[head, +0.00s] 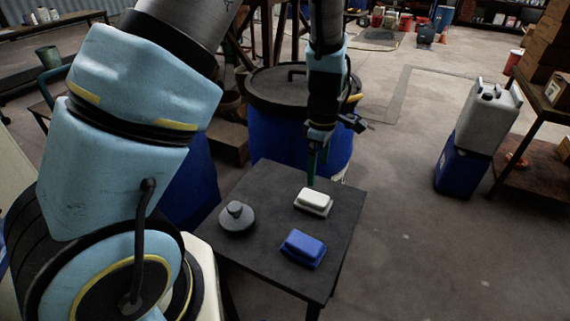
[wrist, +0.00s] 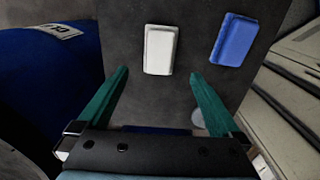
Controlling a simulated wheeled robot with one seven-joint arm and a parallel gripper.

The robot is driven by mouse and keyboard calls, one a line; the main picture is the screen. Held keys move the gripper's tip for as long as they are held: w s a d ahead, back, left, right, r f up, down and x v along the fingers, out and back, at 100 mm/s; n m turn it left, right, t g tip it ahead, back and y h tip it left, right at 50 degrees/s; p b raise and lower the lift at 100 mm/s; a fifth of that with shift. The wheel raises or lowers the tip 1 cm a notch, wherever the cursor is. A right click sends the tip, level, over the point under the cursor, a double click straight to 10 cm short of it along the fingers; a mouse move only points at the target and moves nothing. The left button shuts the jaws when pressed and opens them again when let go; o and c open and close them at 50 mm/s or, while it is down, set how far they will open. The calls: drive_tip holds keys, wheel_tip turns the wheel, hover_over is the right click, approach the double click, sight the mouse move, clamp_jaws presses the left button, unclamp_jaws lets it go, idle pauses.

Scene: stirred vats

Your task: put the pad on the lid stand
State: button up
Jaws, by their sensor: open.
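A white block-shaped pad (head: 313,200) lies on a small dark table (head: 262,185), which may be the lid stand. A similar blue pad (head: 303,248) lies nearer the table's front edge. The frames do not show which pad is meant. My gripper (head: 312,172) is over the far part of the table, close to the white pad, with green fingers pointing down. In the wrist view my gripper (wrist: 158,75) is open and empty. The white pad (wrist: 160,50) lies just beyond and between the fingertips; the blue pad (wrist: 234,39) is to the right.
A dark grey round piece with a knob (head: 237,217) sits at the table's left. A blue vat (head: 280,133) with a dark handled lid (head: 275,86) stands just behind the table. Open floor lies between.

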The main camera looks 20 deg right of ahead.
drive_tip(key=w+a+r+m, duration=0.2)
drive_tip(key=a+r, duration=0.2)
drive_tip(key=a, duration=0.3)
drive_tip(key=w+a+r+m, duration=0.2)
drive_tip(key=a+r, duration=0.1)
drive_tip(key=a, duration=0.5)
drive_tip(key=s+a+r+m, duration=0.2)
drive_tip(key=a+m, duration=0.1)
drive_tip(key=a, duration=0.5)
drive_tip(key=s+a+r+m+t, duration=0.1)
drive_tip(key=s+a+r+m, duration=0.1)
drive_tip(key=a, duration=0.6)
drive_tip(key=shift+r+m+t, duration=0.3)
drive_tip(key=shift+r+m, duration=0.5)
